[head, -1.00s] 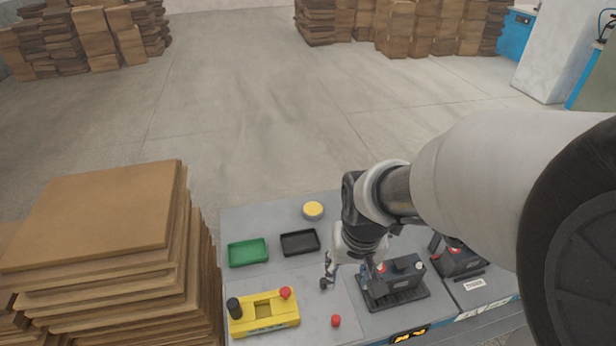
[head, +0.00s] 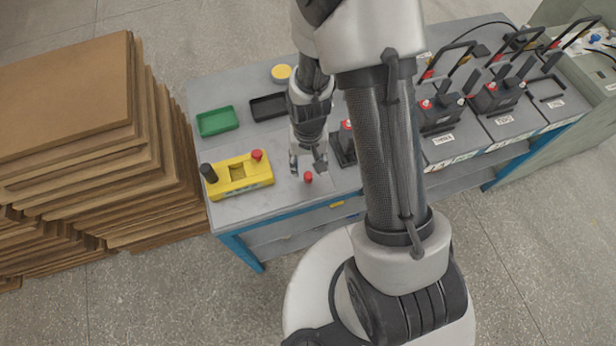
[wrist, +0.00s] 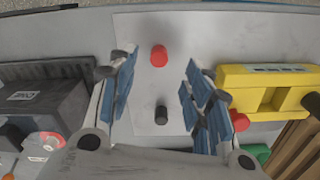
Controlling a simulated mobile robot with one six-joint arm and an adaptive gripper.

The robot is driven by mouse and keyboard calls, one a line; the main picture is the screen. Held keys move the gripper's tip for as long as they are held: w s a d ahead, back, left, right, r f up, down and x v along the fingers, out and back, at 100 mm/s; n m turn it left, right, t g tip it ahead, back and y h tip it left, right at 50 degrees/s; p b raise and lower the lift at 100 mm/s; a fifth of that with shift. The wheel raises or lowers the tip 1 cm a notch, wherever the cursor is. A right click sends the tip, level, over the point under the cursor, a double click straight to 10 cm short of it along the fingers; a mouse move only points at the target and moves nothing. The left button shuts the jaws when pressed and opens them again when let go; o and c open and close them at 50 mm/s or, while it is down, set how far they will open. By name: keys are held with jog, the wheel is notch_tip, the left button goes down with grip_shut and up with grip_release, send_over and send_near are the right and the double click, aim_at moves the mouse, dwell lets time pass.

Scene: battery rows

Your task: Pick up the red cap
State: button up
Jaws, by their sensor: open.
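The red cap (head: 308,177) stands on the grey table near its front edge, just in front of my gripper (head: 307,165). In the wrist view the red cap (wrist: 158,55) sits on a pale sheet near the fingertips, between their lines. My gripper is open, with nothing held, and its blue-padded fingers (wrist: 158,80) are spread to either side. A small black cap (wrist: 161,115) is also on the pale sheet, between the fingers in the wrist view. It is hidden by my gripper in the head view.
A yellow block (head: 240,177) with a red and a black knob stands to the left. Green (head: 217,122) and black (head: 268,107) trays and a yellow-topped round tin (head: 281,73) lie behind. Batteries (head: 440,112) stand right. Stacked boards (head: 70,100) adjoin the table's left side.

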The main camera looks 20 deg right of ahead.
aim_at(308, 175)
jog(key=f, duration=0.2)
jog(key=f+b, duration=0.1)
jog(key=f, duration=0.1)
jog(key=f+b, duration=0.1)
jog(key=f, duration=0.2)
jog(key=shift+w+d+f, duration=0.1)
jog(key=shift+w, duration=0.2)
jog(key=shift+c, duration=0.2)
jog(key=c, duration=0.8)
